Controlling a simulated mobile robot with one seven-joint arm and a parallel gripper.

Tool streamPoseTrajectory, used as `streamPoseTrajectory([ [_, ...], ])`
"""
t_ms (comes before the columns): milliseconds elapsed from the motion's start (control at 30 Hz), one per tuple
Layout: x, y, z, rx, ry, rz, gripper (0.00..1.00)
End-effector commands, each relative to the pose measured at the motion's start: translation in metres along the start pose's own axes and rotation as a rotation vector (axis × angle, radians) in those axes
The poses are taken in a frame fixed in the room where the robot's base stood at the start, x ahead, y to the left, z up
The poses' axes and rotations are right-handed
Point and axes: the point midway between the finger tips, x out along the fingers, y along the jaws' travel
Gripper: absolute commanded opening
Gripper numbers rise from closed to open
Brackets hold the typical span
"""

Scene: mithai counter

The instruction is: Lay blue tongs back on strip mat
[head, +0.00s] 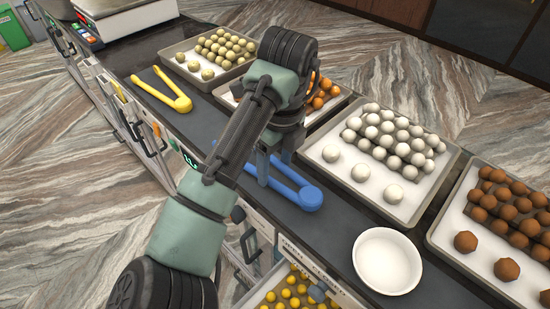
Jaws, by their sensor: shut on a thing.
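The blue tongs (307,198) are in the head view, at the middle of the dark counter, in front of the trays. Their rounded end points to the lower right. My gripper (268,168) comes down from above and is shut on the blue tongs near their upper-left part. My arm hides some of that end. The tongs look level and low over the dark surface; I cannot tell whether they touch it. A dark strip (205,125) runs along the front of the trays; I cannot make out a separate mat edge on it.
Yellow tongs (165,92) lie on the strip at the left. A white bowl (387,262) stands at the lower right. Trays of pale (188,52), orange, white (338,190) and brown (440,228) sweets line the back. An open drawer (262,297) of yellow balls juts out below.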

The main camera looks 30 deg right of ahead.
Motion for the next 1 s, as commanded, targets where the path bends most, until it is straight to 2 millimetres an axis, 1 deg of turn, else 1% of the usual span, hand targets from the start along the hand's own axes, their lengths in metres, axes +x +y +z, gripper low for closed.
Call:
streamPoseTrajectory([
  [33,0.0073,0.0001,-0.0005,0.0,0.0,0.0,0.58],
  [133,0.0134,0.0001,-0.0007,-0.001,-0.001,0.0,0.58],
  [467,0.016,0.0001,-0.0009,-0.001,-0.001,0.0,0.58],
  [500,0.016,0.0,-0.0009,-0.001,-0.001,0.0,0.69],
  [667,0.0159,0.0,-0.0009,-0.001,-0.001,0.0,0.98],
  [700,0.0159,0.0,-0.0009,-0.001,-0.001,0.0,1.0],
  [900,0.016,0.0,-0.001,-0.001,-0.001,0.0,1.0],
  [1000,0.0118,-0.0003,-0.0004,-0.001,-0.003,-0.001,1.0],
])
